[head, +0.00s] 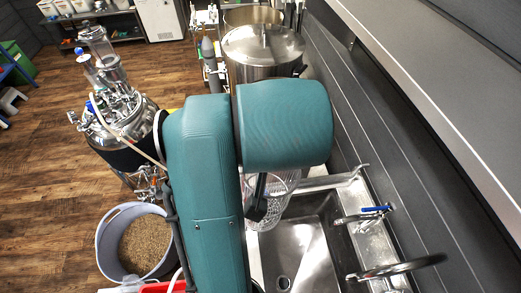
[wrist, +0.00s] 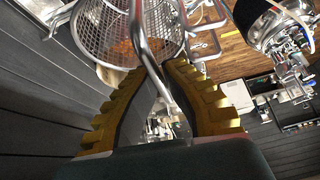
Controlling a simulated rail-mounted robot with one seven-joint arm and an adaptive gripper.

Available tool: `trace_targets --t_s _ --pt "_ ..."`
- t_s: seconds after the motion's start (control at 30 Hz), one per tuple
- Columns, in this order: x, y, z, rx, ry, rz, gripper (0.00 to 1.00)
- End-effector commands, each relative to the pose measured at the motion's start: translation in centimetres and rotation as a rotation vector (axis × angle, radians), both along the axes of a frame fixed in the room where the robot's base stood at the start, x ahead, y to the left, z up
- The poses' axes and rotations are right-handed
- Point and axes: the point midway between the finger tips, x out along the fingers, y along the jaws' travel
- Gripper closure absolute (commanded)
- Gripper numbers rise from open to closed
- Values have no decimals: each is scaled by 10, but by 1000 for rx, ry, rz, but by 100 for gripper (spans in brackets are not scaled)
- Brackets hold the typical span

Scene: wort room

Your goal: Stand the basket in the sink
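The basket is a round wire-mesh basket with metal bars. In the wrist view the basket (wrist: 105,35) fills the upper left, just beyond my fingers. My gripper (wrist: 162,70) has its yellow ribbed fingers closed around a metal bar of the basket. In the head view the basket (head: 280,185) shows partly behind my teal arm, above the back left part of the sink. The steel sink (head: 305,250) lies below and to the right, with its basin empty and a drain in the floor. My arm hides much of the basket and gripper, so the basket's height is unclear.
A tap (head: 395,268) with a blue-handled valve (head: 375,209) stands at the sink's right side by the dark wall. A steel pot (head: 262,48) stands behind. A grey bucket of grain (head: 140,245) and a steel vessel (head: 115,135) are to the left.

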Motion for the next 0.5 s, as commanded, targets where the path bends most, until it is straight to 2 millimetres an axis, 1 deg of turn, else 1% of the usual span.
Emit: trace_targets --t_s 0.27,0.37,0.5 --pt "0 -1 2 1 -4 -1 100" --pt "1 -9 2 1 -4 -3 100" --pt "3 -25 1 0 -3 -5 100"
